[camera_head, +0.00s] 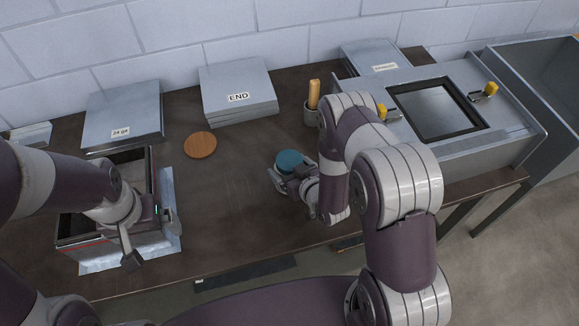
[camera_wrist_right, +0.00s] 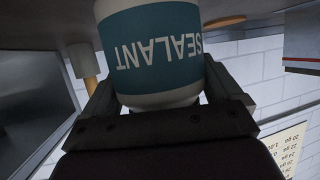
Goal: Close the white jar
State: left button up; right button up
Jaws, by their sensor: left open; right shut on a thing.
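The white jar (camera_wrist_right: 160,50) has a teal band reading SEALANT, upside down in the right wrist view. In the head view its round top shows teal (camera_head: 289,160); I cannot tell whether that is a cover or the contents. My right gripper (camera_head: 288,182) is shut on the jar, with fingers on both sides of it. A flat brown wooden disc (camera_head: 200,145) lies on the table to the left of the jar, apart from it. My left gripper (camera_head: 150,232) is open and empty by the open-topped box at the left.
The open-topped box (camera_head: 72,228) stands at the table's front left. Metal sheet stacks marked 24 ga (camera_head: 125,110) and END (camera_head: 238,88) lie at the back. A small holder with a wooden handle (camera_head: 314,95) and a metal machine (camera_head: 520,125) are right. Table between disc and jar is clear.

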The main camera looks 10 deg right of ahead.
jog(key=shift+f, duration=0.1)
jog(key=o, duration=1.7)
jog(key=shift+f, duration=0.1)
jog(key=shift+o, duration=0.2)
jog(key=shift+s+r, duration=0.2)
jog(key=b+v, duration=0.1)
jog(key=v, duration=1)
jog(key=shift+s, duration=0.35)
jog(key=shift+d+r, duration=0.1)
notch_tip(320, 180, up, 5)
jog(key=w+d+g+h, duration=0.1)
jog(key=d+g+h, duration=0.25)
jog(key=g, duration=0.35)
jog(key=s+a+r+m+g, duration=0.2)
jog(key=s+r+m+g, duration=0.1)
jog(key=s+r, duration=0.5)
jog(key=shift+s+a+g, duration=0.2)
jog(key=shift+s+g, duration=0.5)
jog(key=shift+s, duration=0.1)
